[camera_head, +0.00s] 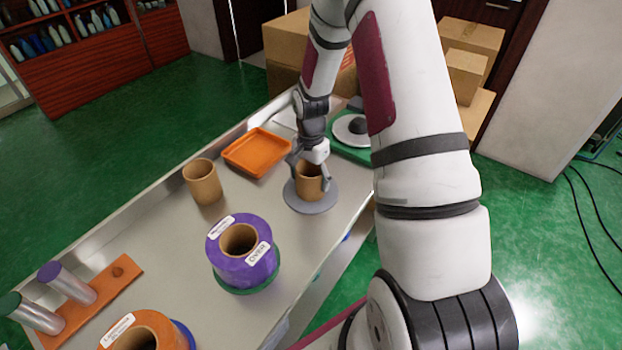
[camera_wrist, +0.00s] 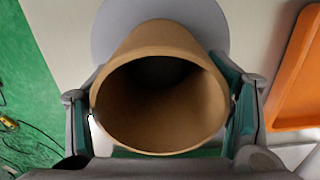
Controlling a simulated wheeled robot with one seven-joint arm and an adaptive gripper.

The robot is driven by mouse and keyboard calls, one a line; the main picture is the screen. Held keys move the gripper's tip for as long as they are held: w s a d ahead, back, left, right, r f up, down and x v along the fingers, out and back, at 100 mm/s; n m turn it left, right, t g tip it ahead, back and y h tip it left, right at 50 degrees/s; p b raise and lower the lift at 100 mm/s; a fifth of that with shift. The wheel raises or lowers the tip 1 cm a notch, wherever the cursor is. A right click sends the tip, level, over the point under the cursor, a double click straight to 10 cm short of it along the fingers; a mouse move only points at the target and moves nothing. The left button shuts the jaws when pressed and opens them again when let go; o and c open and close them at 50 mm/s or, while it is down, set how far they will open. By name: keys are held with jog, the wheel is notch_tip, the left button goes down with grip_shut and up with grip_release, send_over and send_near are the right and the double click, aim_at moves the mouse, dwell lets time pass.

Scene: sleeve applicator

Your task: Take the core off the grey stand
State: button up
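A brown cardboard core (camera_head: 308,183) stands upright at the middle of the round grey stand (camera_head: 322,205) in the head view. My gripper (camera_head: 311,180) is over it from above, one finger on each side. In the wrist view I look into the open top of the core (camera_wrist: 160,105). The green pads of my gripper (camera_wrist: 165,92) lie against its left and right sides, so it looks shut on the core. The grey stand (camera_wrist: 115,22) shows behind the core's lower end. The contact between core and stand is hidden.
A second brown core (camera_head: 203,182) stands to the left, near an orange tray (camera_head: 257,152). A purple spool (camera_head: 243,262) and an orange spool (camera_head: 148,335) stand nearer. An orange base with metal posts (camera_head: 110,285) is at left. A green-based device (camera_head: 352,132) stands behind the stand.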

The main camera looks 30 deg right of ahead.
jog(key=c, duration=0.5)
jog(key=shift+o, duration=0.2)
